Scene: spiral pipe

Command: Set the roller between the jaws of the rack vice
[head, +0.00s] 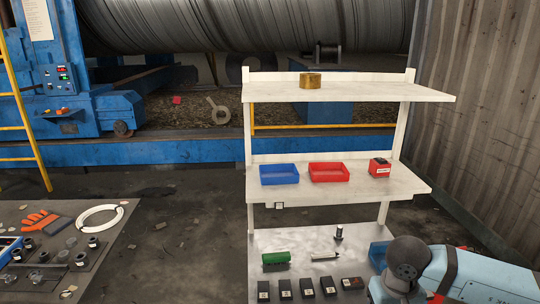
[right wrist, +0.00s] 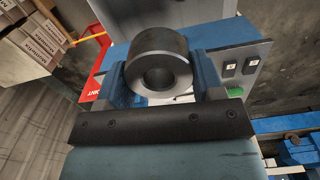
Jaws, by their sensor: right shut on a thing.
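The roller (right wrist: 150,51) is a dark grey metal cylinder with a round bore, seen end-on in the right wrist view. My right gripper (right wrist: 165,78) is shut on it, with a blue finger on each side. In the head view only my right arm shows at the lower right, and its gripper is hidden. A blue block-like part (head: 378,254) on the rack's lowest deck is partly covered by that arm. I cannot tell whether it is the rack vice, and no jaws show clearly. My left gripper is out of view.
The white rack (head: 347,92) holds a blue bin (head: 279,174), a red bin (head: 328,172) and a red box (head: 380,168) on its middle shelf. A green cylinder (head: 276,258) and several black labelled blocks lie on the lowest deck. A tool table (head: 100,262) stands at left.

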